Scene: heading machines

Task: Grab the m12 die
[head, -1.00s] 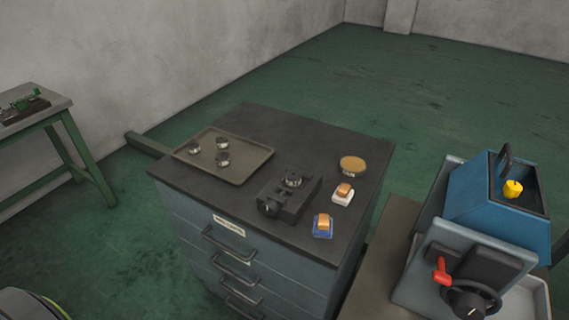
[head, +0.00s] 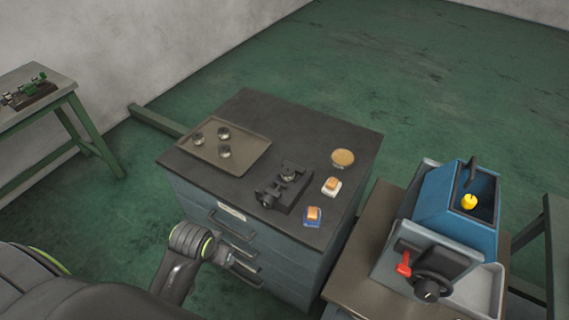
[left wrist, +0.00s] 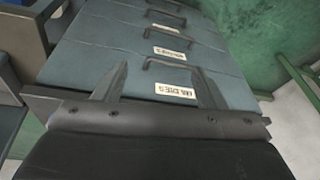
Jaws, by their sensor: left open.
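Several small round metal dies are in view. One die (head: 197,139), a second die (head: 224,132) and a third die (head: 225,152) lie on a brown tray (head: 262,148) on the cabinet top. Another round metal piece (head: 288,177) sits in a black vise-like fixture (head: 293,192) right of the tray. I cannot read any size marking, so I cannot tell which is the m12 die. My left gripper (left wrist: 167,83) is open and empty in the left wrist view, in front of the labelled cabinet drawers. In the head view my left arm is low, in front of the cabinet.
The drawer cabinet (head: 190,196) has protruding handles. Its top also holds a round tan-topped container (head: 343,158), a white block with an orange top (head: 331,186) and a blue one (head: 313,216). A blue machine (head: 458,212) stands right; a green-legged bench (head: 88,136) stands left.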

